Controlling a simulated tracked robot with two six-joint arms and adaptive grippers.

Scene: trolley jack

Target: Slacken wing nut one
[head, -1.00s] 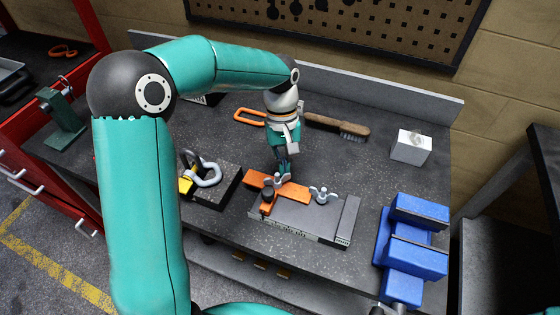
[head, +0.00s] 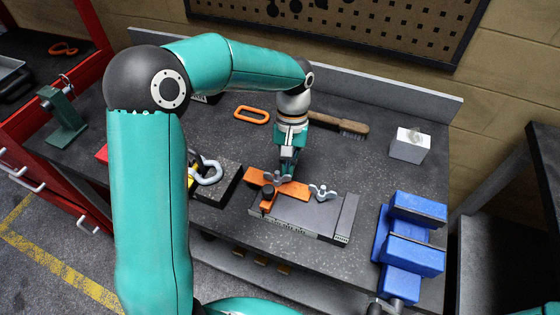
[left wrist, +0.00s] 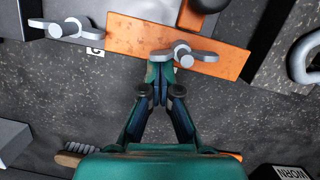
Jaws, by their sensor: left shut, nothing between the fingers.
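One grey wing nut (head: 277,177) sits on the orange bar (head: 296,188); it also shows in the left wrist view (left wrist: 185,52). A second grey wing nut (head: 322,192) stands to its right on the grey plate (head: 300,215), and in the left wrist view (left wrist: 62,29) it is at upper left. No marking tells which is number one. My left gripper (head: 288,174) points down, shut and empty, behind the bar's wing nut. In the left wrist view its fingertips (left wrist: 158,66) are right at one wing; whether they touch is unclear. My right gripper is out of view.
A blue vise (head: 412,240) stands to the right. A brush (head: 338,124), an orange ring (head: 252,116) and a pale box (head: 410,146) lie towards the back. The bench between them is clear.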

